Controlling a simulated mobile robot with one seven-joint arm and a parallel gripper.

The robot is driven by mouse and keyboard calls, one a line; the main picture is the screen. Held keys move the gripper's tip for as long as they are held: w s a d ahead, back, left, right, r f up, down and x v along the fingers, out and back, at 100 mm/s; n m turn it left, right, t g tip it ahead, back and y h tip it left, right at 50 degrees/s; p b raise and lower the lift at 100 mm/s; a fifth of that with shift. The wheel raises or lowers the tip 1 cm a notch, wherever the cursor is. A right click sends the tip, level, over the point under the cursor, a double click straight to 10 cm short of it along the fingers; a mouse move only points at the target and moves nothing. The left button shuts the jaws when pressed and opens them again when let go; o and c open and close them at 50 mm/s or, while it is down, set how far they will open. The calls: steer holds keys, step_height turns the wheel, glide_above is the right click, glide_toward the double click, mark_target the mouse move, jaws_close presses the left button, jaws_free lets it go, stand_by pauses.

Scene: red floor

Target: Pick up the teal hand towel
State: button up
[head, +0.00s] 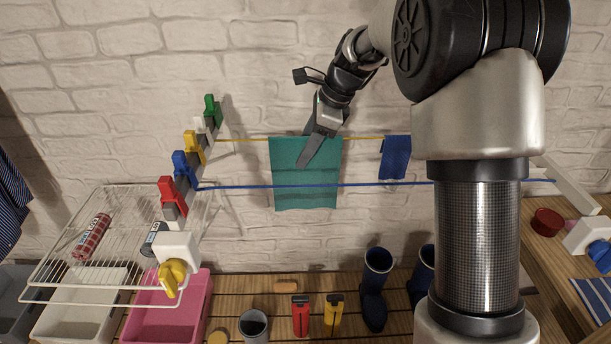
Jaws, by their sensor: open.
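The teal hand towel (291,185) hangs over the yellow line, spread flat in front of the white brick wall. A blue line crosses in front of its lower part. My gripper (306,160) is in front of the towel's upper right part, with its fingers pointing down and left and hiding some of the cloth. The gap between the fingers is hard to see. No cloth is visibly held, and I cannot tell whether the fingers touch the towel.
A smaller blue cloth (396,158) hangs to the right on the yellow line. Coloured clamps (187,165) line the rail at left, above a wire rack (60,250). Below are a pink bin (165,318), blue boots (375,285) and small red and yellow items (301,317).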

steer(key=shift+f, duration=0.15)
jaws_close()
stand_by(0.4)
steer(key=r, duration=1.3)
steer(key=shift+s+d, duration=0.15)
steer(key=shift+s, duration=0.2)
steer(key=s+d+b, duration=0.1)
steer(key=s+d, duration=0.4)
steer(key=d, duration=0.7)
steer(key=shift+s+d+f, duration=0.15)
steer(key=shift+d+f, duration=0.05)
steer(key=shift+d, duration=0.15)
